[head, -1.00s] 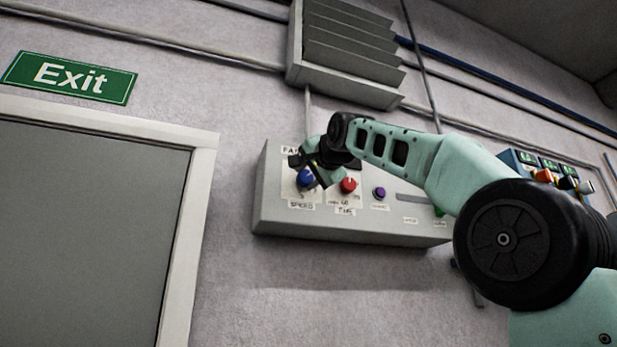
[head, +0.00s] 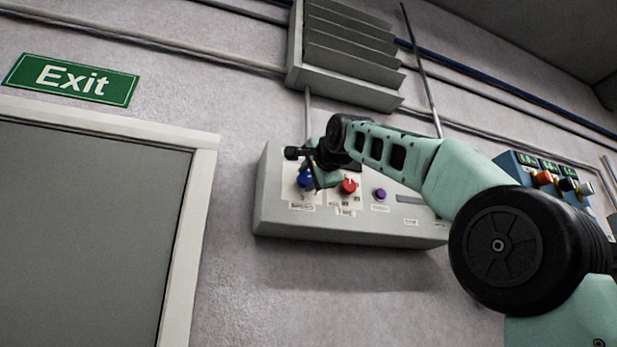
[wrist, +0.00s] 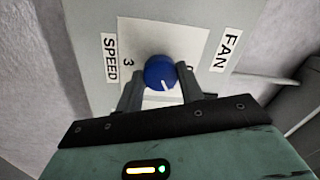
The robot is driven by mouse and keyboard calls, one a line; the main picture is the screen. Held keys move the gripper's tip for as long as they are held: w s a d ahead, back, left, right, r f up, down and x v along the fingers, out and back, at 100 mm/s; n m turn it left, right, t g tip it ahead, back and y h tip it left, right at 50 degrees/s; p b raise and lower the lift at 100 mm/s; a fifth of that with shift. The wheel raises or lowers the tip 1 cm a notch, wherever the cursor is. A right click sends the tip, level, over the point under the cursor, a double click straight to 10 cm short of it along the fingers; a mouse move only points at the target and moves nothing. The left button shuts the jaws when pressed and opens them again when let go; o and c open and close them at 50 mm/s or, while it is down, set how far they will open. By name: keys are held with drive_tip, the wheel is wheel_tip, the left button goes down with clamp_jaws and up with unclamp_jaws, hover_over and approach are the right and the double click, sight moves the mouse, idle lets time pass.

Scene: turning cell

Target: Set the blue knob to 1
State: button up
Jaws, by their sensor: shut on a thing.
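The blue knob (head: 304,180) is on the left of a grey control box on the wall. In the wrist view the blue knob (wrist: 160,72) sits between the two fingers of my gripper (wrist: 160,88), which is shut on it. A white pointer line shows on the knob's face, directed to the lower right in that view. In the head view my gripper (head: 312,176) partly covers the knob.
A red knob (head: 348,187) and a purple button (head: 379,194) are to the right on the same box (head: 340,228). A louvred vent (head: 346,60) is above and a door (head: 80,220) is at left.

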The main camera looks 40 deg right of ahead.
drive_tip(key=o, duration=1)
drive_tip(key=b+v, duration=0.6)
drive_tip(key=v, duration=1.1)
drive_tip(key=shift+s+a+f, duration=0.1)
drive_tip(key=shift+s+a, duration=0.05)
drive_tip(key=shift+s, duration=0.05)
